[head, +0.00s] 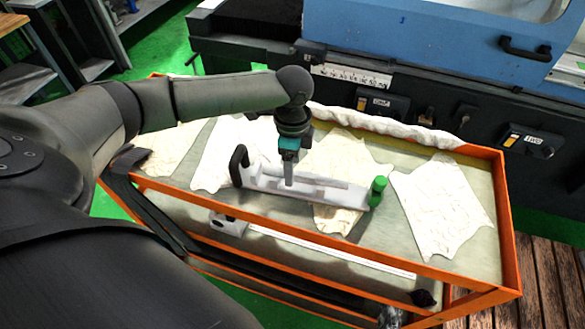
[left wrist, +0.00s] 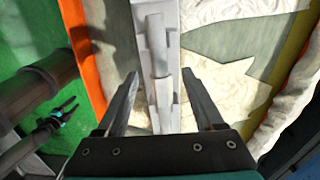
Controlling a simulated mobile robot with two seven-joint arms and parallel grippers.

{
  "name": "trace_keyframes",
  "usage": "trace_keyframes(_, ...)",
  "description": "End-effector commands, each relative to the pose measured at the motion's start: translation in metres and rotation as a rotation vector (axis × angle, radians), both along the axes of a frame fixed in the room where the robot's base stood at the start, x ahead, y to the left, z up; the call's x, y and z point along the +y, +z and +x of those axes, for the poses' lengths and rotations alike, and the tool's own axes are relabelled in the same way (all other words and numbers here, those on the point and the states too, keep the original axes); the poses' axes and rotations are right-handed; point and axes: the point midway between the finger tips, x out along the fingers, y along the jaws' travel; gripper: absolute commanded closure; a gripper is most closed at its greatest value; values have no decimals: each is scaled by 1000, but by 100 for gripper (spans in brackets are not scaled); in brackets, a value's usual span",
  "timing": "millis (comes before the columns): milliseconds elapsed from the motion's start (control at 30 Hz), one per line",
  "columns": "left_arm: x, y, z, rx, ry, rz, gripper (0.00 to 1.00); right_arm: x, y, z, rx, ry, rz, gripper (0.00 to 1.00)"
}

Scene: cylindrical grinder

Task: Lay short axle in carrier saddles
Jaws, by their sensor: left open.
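The carrier (head: 262,182) is a long white tray on the cart, with a black handle at its left end and a green knob (head: 378,190) at its right end. A grey stepped bar, which looks like the short axle (left wrist: 158,62), lies lengthwise along the carrier (left wrist: 171,18) in the left wrist view. I cannot tell how it sits in the saddles. My left gripper (head: 288,182) points down over the middle of the carrier. In the left wrist view its fingers (left wrist: 163,100) are open, one on each side of the carrier, apart from the axle. My right gripper (left wrist: 68,108) appears small, low over the green floor.
The cart has an orange rim (head: 510,230) and pale cloths (head: 442,205) on its top. A rolled white cloth (head: 380,125) lies along the back edge. The blue and black grinder (head: 440,40) stands close behind. A lower shelf holds a grey block (head: 228,224).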

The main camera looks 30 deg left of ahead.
Motion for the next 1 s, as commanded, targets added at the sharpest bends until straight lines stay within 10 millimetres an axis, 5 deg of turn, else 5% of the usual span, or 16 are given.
trace_keyframes(300,0,71,1,-6,0,-1,31,0,0,0,1,1,0,50)
trace_keyframes(500,0,98,1,-2,0,0,31,0,0,-1,1,1,1,50)
trace_keyframes(1000,-3,102,-1,-1,-2,-3,31,0,0,-1,1,1,1,50)
